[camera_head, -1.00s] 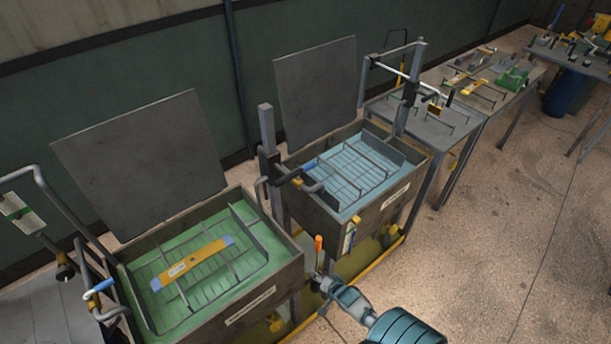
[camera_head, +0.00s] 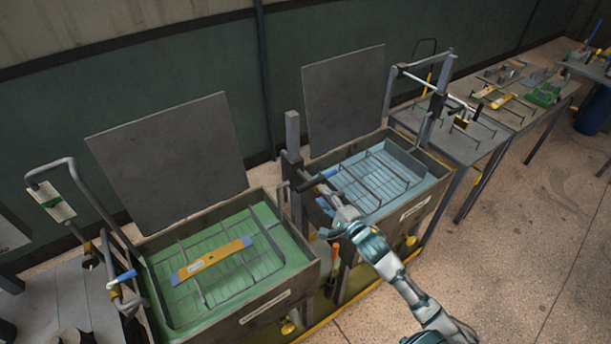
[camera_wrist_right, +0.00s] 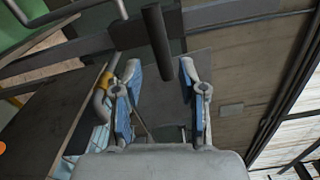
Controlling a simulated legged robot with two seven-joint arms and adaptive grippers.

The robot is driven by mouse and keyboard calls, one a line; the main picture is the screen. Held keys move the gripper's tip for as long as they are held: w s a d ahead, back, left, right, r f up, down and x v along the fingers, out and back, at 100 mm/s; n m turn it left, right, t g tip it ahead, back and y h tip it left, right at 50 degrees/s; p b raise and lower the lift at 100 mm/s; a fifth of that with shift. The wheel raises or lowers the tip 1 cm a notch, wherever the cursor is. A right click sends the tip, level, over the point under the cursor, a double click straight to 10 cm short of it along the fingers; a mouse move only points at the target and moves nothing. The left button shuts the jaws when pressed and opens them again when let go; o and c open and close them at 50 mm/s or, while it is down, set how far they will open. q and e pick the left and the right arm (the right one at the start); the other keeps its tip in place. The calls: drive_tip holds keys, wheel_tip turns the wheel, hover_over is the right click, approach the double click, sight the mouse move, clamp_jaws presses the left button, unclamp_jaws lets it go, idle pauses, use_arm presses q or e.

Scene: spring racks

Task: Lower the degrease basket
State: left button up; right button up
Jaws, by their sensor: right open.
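Two open tanks stand side by side. The left tank (camera_head: 284,300) holds green liquid and a wire basket (camera_head: 196,292) with a yellow bar (camera_head: 213,259) lying on it. The right tank (camera_head: 408,213) holds blue liquid and another wire basket (camera_head: 352,190). Their front labels are too small to read. My left gripper is out of view.
Grey lids (camera_head: 170,155) stand raised behind the tanks. A dark upright post (camera_head: 293,150) rises close to my right gripper. Tables with tools (camera_head: 505,90) stand at the back right. The floor (camera_head: 520,220) on the right is clear.

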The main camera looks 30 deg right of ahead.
sight(304, 177)
drive_tip(key=w, duration=0.3)
drive_tip(key=w+a, duration=0.1)
drive_tip(key=w, duration=0.3)
drive_tip(key=w+p, duration=0.1)
drive_tip(key=w, duration=0.2)
drive_tip(key=shift+w+a, duration=0.15)
drive_tip(key=shift+w, duration=0.2)
drive_tip(key=shift+c, duration=0.4)
drive_tip(key=shift+d, duration=0.2)
clamp_jaws()
drive_tip(key=shift+f, duration=0.1)
